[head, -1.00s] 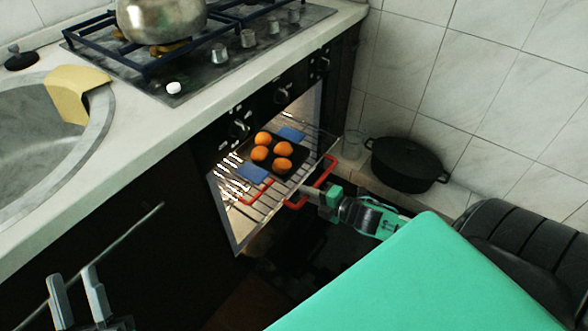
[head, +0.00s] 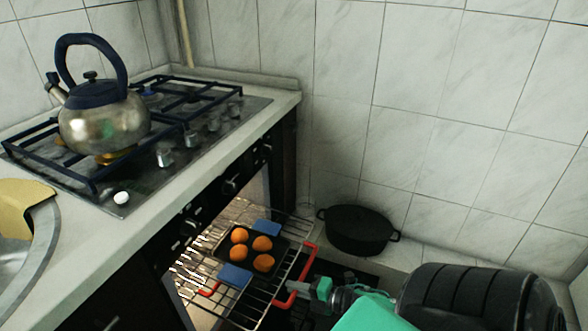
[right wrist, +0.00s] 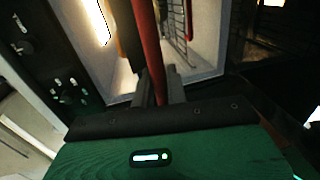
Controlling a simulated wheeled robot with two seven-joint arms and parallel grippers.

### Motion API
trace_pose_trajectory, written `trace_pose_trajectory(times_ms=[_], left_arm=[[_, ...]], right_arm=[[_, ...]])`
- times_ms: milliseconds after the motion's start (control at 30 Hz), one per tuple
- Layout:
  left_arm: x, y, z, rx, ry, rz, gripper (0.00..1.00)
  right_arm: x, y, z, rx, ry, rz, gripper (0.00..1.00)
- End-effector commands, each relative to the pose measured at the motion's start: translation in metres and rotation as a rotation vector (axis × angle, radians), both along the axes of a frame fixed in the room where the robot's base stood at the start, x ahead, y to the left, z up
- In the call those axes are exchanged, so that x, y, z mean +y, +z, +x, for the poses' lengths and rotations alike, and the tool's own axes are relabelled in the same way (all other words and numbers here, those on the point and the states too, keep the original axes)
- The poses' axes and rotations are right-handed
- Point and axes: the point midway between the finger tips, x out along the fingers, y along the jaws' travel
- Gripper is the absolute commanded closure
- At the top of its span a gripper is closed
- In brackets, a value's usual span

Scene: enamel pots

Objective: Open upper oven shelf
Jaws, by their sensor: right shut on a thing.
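The upper oven shelf is a wire rack (head: 246,303) with a red handle (head: 308,262) along its front. It sticks out of the lit oven, low in the middle of the head view. A dark tray with several orange round items (head: 263,262) and blue end grips (head: 235,275) sits on it. My right gripper (head: 296,288) is at the front of the rack, shut on the red handle. In the right wrist view the red handle (right wrist: 148,45) runs down between its fingers (right wrist: 160,95). My left gripper is out of view.
A metal kettle (head: 103,125) stands on the gas hob (head: 190,125) above the oven. A black pot (head: 357,230) sits by the tiled wall, right of the shelf. The sink (head: 20,245) is at the left edge.

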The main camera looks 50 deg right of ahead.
Motion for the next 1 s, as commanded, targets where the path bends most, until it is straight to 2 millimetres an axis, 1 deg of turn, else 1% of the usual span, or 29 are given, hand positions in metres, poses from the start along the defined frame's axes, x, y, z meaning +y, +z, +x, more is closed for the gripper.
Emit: trace_pose_trajectory(times_ms=[167, 200, 300, 567, 667, 767, 867, 1000], left_arm=[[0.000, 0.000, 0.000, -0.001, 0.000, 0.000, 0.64], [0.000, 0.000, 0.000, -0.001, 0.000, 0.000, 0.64], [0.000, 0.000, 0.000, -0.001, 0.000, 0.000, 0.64], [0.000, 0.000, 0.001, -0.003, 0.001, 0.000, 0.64], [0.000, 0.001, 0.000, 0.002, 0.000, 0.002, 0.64], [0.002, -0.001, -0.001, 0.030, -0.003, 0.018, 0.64], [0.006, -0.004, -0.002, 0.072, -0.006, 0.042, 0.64], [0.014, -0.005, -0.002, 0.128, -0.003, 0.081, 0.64]], right_arm=[[0.000, -0.001, -0.001, 0.003, -0.001, 0.000, 1.00], [0.000, -0.001, -0.001, 0.003, -0.001, 0.000, 0.84], [0.000, -0.001, 0.000, 0.002, 0.000, 0.000, 0.67], [0.000, 0.000, 0.000, 0.001, 0.000, 0.000, 0.67], [-0.001, 0.000, -0.004, 0.002, -0.001, 0.000, 0.67], [-0.004, 0.002, -0.013, 0.004, -0.001, 0.000, 0.67], [-0.009, 0.006, -0.028, 0.004, -0.001, 0.000, 0.67], [-0.018, 0.012, -0.054, 0.005, -0.002, 0.000, 0.67]])
